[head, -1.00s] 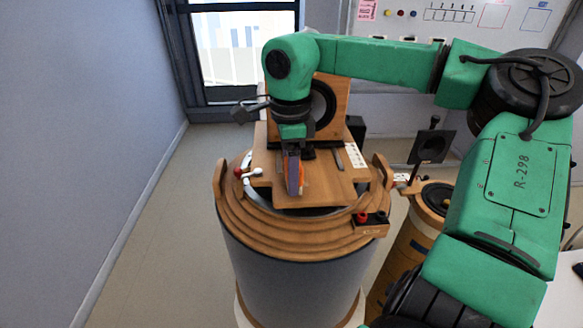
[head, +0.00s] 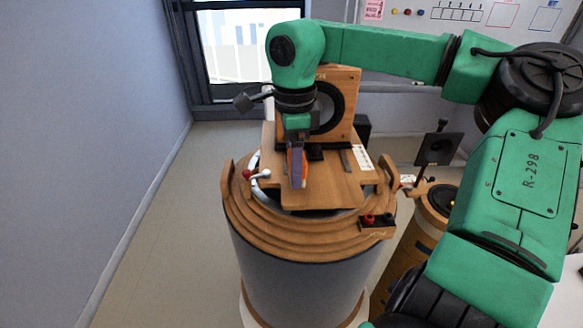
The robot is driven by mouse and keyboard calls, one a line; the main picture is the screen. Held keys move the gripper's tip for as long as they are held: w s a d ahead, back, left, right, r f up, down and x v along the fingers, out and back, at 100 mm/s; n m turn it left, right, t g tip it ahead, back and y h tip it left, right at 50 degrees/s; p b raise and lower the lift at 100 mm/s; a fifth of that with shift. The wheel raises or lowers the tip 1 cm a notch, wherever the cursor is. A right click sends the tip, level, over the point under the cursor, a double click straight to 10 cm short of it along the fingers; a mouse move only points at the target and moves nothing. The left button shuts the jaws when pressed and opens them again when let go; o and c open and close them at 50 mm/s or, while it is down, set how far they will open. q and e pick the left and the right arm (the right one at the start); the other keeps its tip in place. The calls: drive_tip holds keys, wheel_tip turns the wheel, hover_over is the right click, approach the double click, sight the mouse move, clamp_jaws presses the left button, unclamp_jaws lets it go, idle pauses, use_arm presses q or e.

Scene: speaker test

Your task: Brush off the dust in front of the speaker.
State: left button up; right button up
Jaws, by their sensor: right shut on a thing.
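The speaker (head: 347,92), a wooden box with a round black cone, stands upright at the back of a wooden board (head: 335,193). My right gripper (head: 297,173) points down over the board, in front of the speaker and left of its middle. It is shut on a small orange thing, likely the brush (head: 304,166), which is mostly hidden by the fingers. I cannot tell whether it touches the board. My wrist covers the speaker's left part. No dust can be made out at this size. My left gripper is not in view.
The board lies on a round stepped wooden top (head: 300,245) of a grey drum (head: 290,275). A red-and-white ball lever (head: 256,174) is at its left, a small box with red and black knobs (head: 377,225) at front right. A dark flat strip (head: 345,160) lies on the board.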

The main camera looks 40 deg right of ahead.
drive_tip(key=r, duration=0.1)
drive_tip(key=r+p, duration=0.1)
drive_tip(key=shift+s+d+r+p, duration=0.25)
drive_tip(key=shift+s+r+p, duration=0.05)
drive_tip(key=shift+s+r, duration=0.1)
drive_tip(key=shift+w+a+r+p, duration=0.1)
drive_tip(key=shift+w+r+p, duration=0.05)
drive_tip(key=shift+r+p, duration=0.35)
drive_tip(key=shift+w+a+r+p, duration=0.1)
drive_tip(key=shift+r+p, duration=0.25)
drive_tip(key=shift+r, duration=0.25)
drive_tip(key=shift+s+d+r+p, duration=0.15)
drive_tip(key=shift+r+p, duration=0.15)
drive_tip(key=shift+r, duration=0.15)
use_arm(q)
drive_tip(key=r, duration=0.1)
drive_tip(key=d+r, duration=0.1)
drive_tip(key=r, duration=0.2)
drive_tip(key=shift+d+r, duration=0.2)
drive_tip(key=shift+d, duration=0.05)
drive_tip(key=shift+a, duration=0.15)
use_arm(e)
drive_tip(key=shift+f, duration=0.1)
